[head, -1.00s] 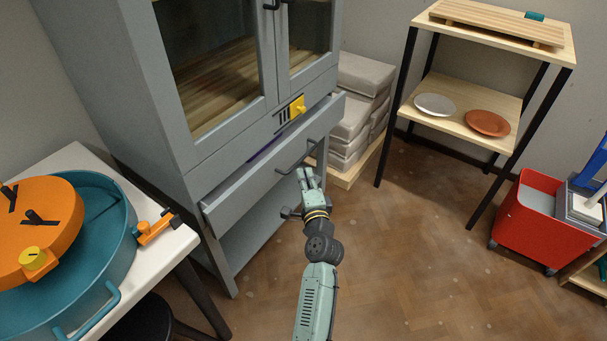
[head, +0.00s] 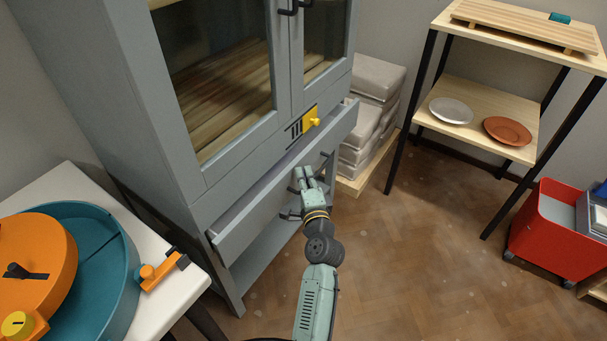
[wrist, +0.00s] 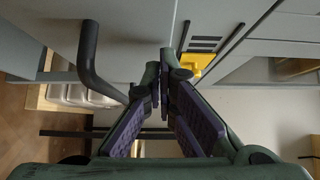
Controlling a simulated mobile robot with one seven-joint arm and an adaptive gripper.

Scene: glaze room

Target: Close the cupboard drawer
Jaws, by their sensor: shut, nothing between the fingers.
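The grey cupboard (head: 125,110) stands at the left centre in the head view. Its drawer (head: 255,208) sticks out a little below the glass doors, with a narrow gap above its front. The drawer's dark bar handle (head: 325,160) is partly hidden by my gripper; in the wrist view a dark handle (wrist: 88,62) shows left of the fingers. My gripper (head: 303,172) is shut and empty, its fingertips at the drawer front beside the handle. In the wrist view the fingertips (wrist: 158,80) are close to a grey panel; whether they touch it I cannot tell.
A white table (head: 170,295) with a teal basin (head: 105,265) stands close at the left. Pale stacked blocks (head: 360,130) lie behind the cupboard, right of it. A shelf stand (head: 470,95) and a red cart (head: 545,225) are at the right. The floor between is clear.

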